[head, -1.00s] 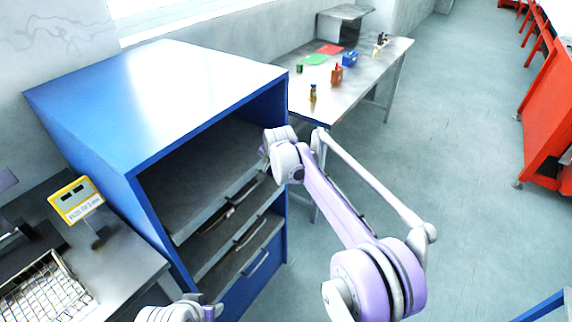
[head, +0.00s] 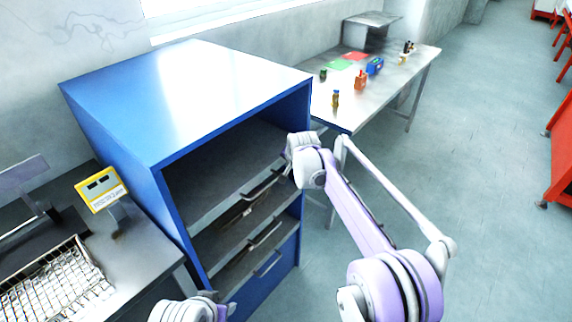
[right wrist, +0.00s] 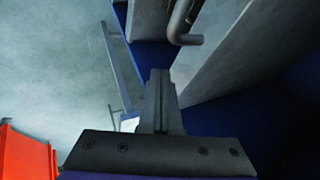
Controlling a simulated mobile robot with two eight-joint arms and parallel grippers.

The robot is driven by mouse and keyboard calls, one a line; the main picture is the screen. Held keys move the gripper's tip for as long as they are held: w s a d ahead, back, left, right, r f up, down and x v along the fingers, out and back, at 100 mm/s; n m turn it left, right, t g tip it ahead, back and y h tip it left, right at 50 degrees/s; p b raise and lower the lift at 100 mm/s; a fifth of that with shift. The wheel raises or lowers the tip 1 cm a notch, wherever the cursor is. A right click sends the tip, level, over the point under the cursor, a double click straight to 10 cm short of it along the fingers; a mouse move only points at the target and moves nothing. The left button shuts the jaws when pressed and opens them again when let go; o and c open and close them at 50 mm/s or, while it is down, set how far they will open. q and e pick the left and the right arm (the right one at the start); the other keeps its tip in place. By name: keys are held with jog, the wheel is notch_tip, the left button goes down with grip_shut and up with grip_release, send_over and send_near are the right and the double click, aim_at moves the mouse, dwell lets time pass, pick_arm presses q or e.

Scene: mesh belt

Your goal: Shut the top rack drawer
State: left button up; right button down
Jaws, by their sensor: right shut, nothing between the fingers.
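The blue rack (head: 112,128) stands left of centre in the head view, its open front facing right. The top rack drawer (head: 222,188) is grey, with a bar handle (head: 262,186) on its front. How far out it stands is hard to tell. My right gripper (right wrist: 158,82) is shut and empty in the right wrist view. A bent grey handle end (right wrist: 185,38) and a grey panel (right wrist: 215,62) lie close ahead and to its right, apart from the fingertips. In the head view its fingers are hidden by my right wrist, beside the rack's front. My left gripper (head: 226,310) barely shows at the bottom edge.
Lower drawers with handles (head: 268,263) sit below. A steel table (head: 385,88) with small bottles and coloured mats stands behind the rack. A bench with a wire basket (head: 55,285) and a yellow display (head: 101,189) is at left.

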jog(key=d+f+v, duration=0.1)
jog(key=v, duration=0.9)
jog(key=s+d+r+n, duration=0.2)
jog(key=s+d, duration=0.7)
jog(key=s, duration=0.2)
jog(key=s+d+f+n, duration=0.1)
jog(key=s+d+f, duration=0.3)
jog(key=s, duration=0.6)
jog(key=s+d+f+n+g+h, duration=0.1)
jog(key=s+d+f, duration=0.3)
jog(key=s, duration=0.6)
jog(key=s+d+f+n+h, duration=0.1)
jog(key=s+d+f, duration=0.3)
jog(key=s, duration=0.5)
jog(key=shift+s+d+f+n, duration=0.2)
jog(key=shift+s+f+n, duration=0.1)
jog(key=shift+s+f, duration=0.1)
